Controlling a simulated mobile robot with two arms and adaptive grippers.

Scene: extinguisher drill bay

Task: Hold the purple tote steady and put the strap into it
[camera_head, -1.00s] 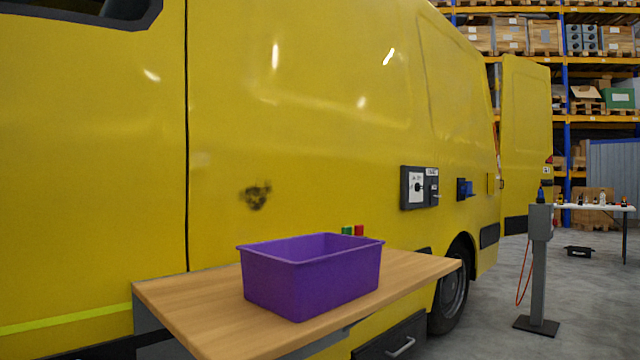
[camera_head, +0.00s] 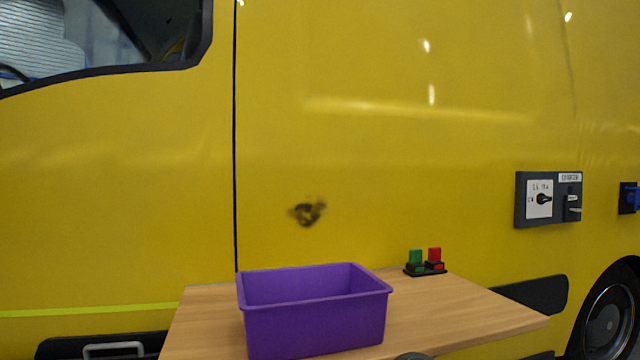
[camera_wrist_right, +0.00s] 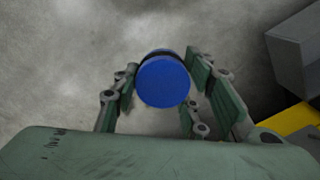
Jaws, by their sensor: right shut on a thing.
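The purple tote (camera_head: 318,328) stands upright and open-topped on a wooden table (camera_head: 465,312) beside the yellow van; what its floor holds is hidden by its front wall. In the right wrist view, my right gripper (camera_wrist_right: 162,70) is shut on a round blue thing (camera_wrist_right: 163,82) with a darker edge behind its flat face. It may be the rolled strap, but I cannot tell for sure. Bare grey floor shows beyond it, so it is away from the tote. My left gripper is not in view.
A small dark base with green and red blocks (camera_head: 426,264) stands at the table's back, right of the tote. The yellow van side (camera_head: 400,130) rises close behind, with a grey switch panel (camera_head: 548,200). The table's right part is clear.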

